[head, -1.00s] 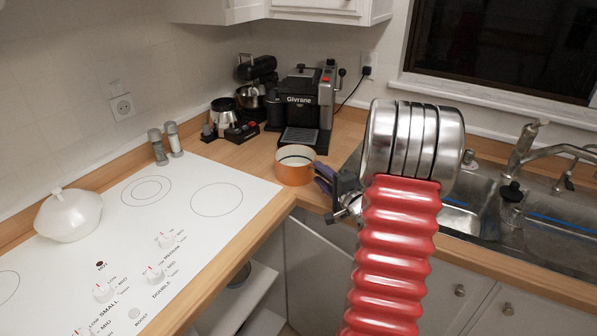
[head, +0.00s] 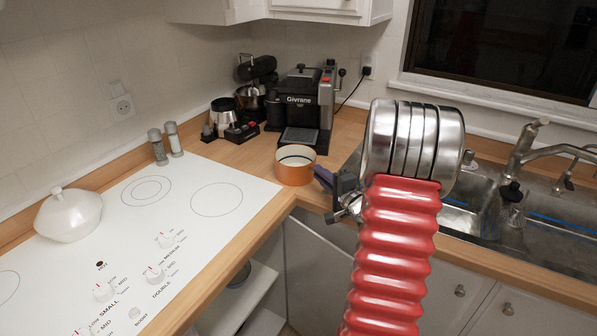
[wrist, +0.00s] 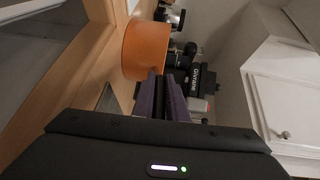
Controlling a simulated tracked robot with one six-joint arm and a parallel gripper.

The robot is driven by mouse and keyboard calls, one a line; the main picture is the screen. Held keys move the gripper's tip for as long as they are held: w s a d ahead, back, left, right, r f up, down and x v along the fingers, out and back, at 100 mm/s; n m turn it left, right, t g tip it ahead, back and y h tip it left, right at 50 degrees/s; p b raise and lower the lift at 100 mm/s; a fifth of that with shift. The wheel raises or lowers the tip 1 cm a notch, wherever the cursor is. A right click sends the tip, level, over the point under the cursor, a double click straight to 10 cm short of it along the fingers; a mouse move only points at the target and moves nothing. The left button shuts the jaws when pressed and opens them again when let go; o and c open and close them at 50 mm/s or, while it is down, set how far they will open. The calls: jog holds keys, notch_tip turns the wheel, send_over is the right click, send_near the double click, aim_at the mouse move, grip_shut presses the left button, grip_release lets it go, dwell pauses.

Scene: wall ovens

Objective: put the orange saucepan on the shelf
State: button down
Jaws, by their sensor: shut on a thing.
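The orange saucepan (head: 295,170) stands upright on the wooden counter by the corner, its pale inside showing. It also shows close up in the wrist view (wrist: 147,50), tipped by the camera's angle. My gripper (head: 322,178) is at the saucepan's right side. Its purple fingers (wrist: 162,92) are close together at the saucepan's side, shut on its handle, which the fingers hide. White shelves (head: 254,296) show inside the open cabinet under the counter; my arm and the counter edge hide part of that space.
A coffee machine (head: 302,105) and small appliances stand behind the saucepan. A sink (head: 480,215) lies right. A dark pot (head: 240,275) sits in the cabinet. The cabinet door (head: 318,262) stands open.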

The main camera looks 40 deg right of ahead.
jog(key=shift+r, duration=5.05)
